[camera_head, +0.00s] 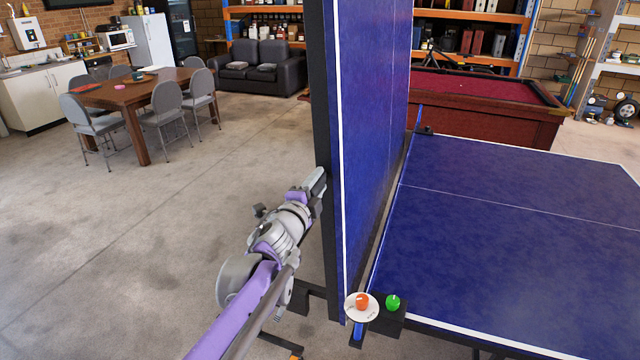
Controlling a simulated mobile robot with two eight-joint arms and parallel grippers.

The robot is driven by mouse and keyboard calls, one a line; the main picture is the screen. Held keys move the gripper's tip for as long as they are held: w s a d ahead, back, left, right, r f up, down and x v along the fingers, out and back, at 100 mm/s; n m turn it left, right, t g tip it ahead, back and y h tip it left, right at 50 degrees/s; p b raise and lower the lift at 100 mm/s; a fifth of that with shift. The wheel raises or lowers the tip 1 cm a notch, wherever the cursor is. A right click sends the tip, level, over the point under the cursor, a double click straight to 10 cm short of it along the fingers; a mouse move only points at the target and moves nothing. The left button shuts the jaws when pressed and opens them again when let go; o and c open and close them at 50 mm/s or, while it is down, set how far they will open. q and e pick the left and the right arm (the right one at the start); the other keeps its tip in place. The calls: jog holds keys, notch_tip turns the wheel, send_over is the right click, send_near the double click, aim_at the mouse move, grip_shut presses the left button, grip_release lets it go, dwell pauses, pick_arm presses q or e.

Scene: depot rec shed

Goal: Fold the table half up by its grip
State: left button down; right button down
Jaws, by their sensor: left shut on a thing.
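The blue table half (368,130) with white lines stands upright, close to vertical, at the centre of the head view. Its dark frame edge faces me. The other table half (520,240) lies flat to the right. My left gripper (318,185) is at the near edge of the upright half, about mid-height, and is shut on the grip there. The jaws and the edge hide the grip itself. My right gripper is not in view.
A white disc (350,310) with an orange object and a green object (393,302) sit by the hinge's near end. A red pool table (480,100) stands behind. A dining table (130,92) with chairs is back left. The floor at left is clear.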

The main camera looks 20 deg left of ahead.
pick_arm(q)
jog(key=shift+f, duration=0.1)
jog(key=shift+c, duration=2.2)
grip_release()
jog(key=shift+s, duration=0.1)
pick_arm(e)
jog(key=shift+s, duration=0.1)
pick_arm(q)
jog(key=s+b, duration=0.1)
jog(key=s, duration=1)
jog(key=shift+a+b, duration=0.2)
jog(key=shift+b, duration=0.2)
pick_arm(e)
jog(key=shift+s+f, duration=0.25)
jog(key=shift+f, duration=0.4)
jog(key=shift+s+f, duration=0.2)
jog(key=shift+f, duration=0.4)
